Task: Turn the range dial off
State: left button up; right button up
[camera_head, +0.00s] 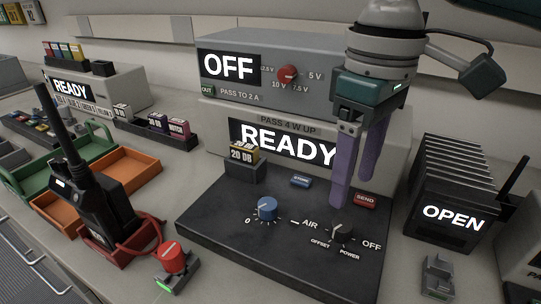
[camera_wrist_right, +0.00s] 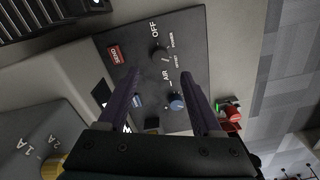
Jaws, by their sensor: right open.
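The range dial is a black knob (camera_head: 341,232) at the front right of the black panel (camera_head: 220,224), with OFFSET, POWER and OFF printed around it. Its pointer appears turned away from OFF, but the exact mark is too small to tell. It also shows in the right wrist view (camera_wrist_right: 159,54). My right gripper (camera_head: 355,190) is open and empty, its purple fingers pointing down above the panel, behind the dial in the head view. In the right wrist view the fingers (camera_wrist_right: 162,76) are spread wide, with the dial beyond the tips. My left gripper is not in view.
A blue knob (camera_head: 267,208) sits left of the dial, and a red SEND button (camera_head: 365,200) behind it. A READY display (camera_head: 285,142) stands at the panel's back. A handheld radio (camera_head: 92,190) stands at left, and a rack reading OPEN (camera_head: 452,218) at right.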

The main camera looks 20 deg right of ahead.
aim_at(343, 224)
notch_tip(343, 224, down, 8)
jog(key=shift+r+b, duration=0.1)
jog(key=shift+b, duration=0.8)
grip_shut()
